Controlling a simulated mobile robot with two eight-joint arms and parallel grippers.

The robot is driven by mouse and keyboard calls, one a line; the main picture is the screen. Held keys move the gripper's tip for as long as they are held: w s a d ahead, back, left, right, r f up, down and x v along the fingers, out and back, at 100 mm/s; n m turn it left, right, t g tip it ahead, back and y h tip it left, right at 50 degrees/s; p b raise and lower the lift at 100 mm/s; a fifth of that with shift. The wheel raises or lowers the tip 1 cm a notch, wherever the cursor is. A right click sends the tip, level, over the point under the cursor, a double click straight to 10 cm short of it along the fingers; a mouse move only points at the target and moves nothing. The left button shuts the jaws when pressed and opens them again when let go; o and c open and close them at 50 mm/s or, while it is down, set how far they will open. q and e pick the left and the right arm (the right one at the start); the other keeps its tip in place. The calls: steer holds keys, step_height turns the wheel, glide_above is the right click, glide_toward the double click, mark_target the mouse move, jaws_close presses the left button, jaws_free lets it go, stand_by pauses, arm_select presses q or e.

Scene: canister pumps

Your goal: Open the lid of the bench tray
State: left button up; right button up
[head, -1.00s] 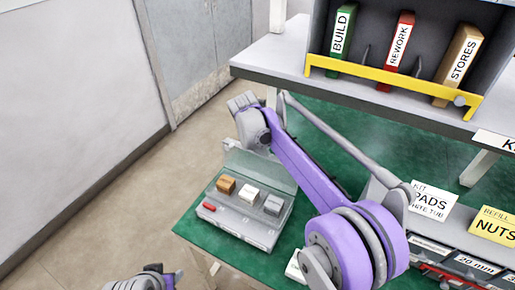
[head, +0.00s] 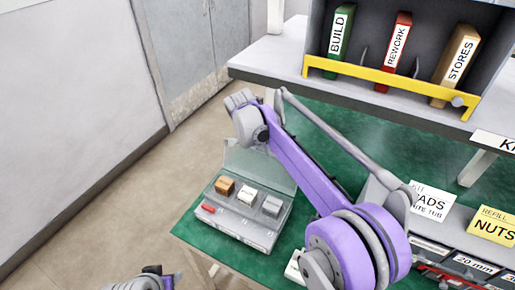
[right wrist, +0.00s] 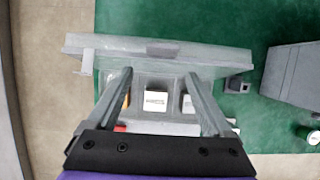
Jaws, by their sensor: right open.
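The bench tray (head: 236,232) is a grey box near the green table's left corner, with brown, white and grey blocks in it and a red piece at its front. Its clear lid (head: 262,168) stands raised along the back edge, partly behind my right arm. In the right wrist view the lid (right wrist: 205,58) spans the top of the tray, with a dark patch at its middle. My right gripper (right wrist: 160,74) is open and empty, its two fingers spread over the tray, tips near the lid's lower edge. I cannot tell whether they touch it.
A grey bin rack (head: 430,245) with "PADS" and "NUTS" cards stands to the right. A grey shelf with binders and a yellow bar (head: 390,83) is at the back. Bare green table (head: 335,125) lies between. Floor is open on the left.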

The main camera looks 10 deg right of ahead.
steer(key=v, duration=0.9)
steer(key=shift+r, duration=0.2)
steer(key=shift+s, duration=0.1)
